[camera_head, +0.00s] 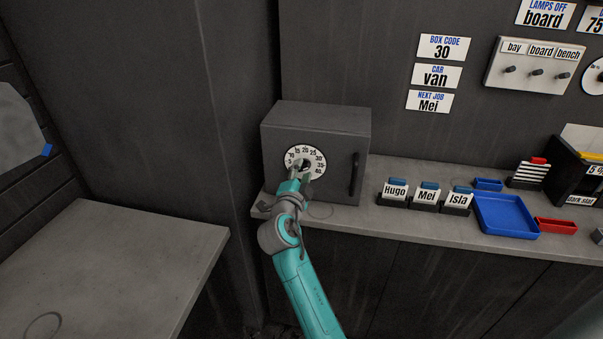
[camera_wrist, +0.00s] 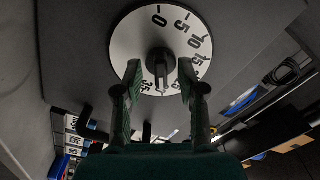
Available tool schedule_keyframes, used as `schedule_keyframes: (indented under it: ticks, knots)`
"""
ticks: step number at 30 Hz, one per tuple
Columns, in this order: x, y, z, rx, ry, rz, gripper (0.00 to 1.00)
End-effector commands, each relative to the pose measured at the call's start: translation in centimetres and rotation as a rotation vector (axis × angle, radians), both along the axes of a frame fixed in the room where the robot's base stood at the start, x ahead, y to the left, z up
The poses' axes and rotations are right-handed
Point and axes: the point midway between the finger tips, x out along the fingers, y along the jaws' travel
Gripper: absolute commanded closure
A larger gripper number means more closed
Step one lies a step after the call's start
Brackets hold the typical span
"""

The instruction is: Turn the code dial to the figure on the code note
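The code note (camera_head: 441,47) on the back wall reads "BOX CODE 30". The code dial is a round white plate (camera_head: 318,152) with black figures on the front of a dark grey box (camera_head: 335,119). In the wrist view the dial plate (camera_wrist: 125,45) shows figures from 0 upward, with a dark knob (camera_wrist: 160,58) at its centre. My gripper (camera_head: 302,172) is at the dial. In the wrist view its fingers (camera_wrist: 160,75) stand apart on either side of the knob, with gaps visible. I cannot tell which figure the knob points to.
The box has a dark handle (camera_head: 355,174) on its right and stands on a grey counter (camera_head: 400,218). Name cards (camera_head: 426,195), a blue tray (camera_head: 506,214) and a red tray (camera_head: 556,226) lie to the right. A switch panel (camera_head: 537,66) hangs on the wall.

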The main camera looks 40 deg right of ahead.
Motion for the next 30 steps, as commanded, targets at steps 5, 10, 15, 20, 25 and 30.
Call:
schedule_keyframes:
  ticks: [5,10,15,20,25,30]
  knots:
    - [-0.3,0.5,0.0,0.0,0.0,0.001,0.6]
    - [-1.8,2.4,0.0,-0.001,0.0,0.003,0.6]
    - [-3.9,5.2,0.0,-0.001,0.001,0.004,0.6]
    - [-5.7,7.4,0.0,-0.001,0.001,0.004,0.6]
    - [-6.9,9.0,-0.1,-0.001,0.001,0.002,0.6]
    - [-7.4,9.5,0.0,0.001,-0.001,0.0,0.6]
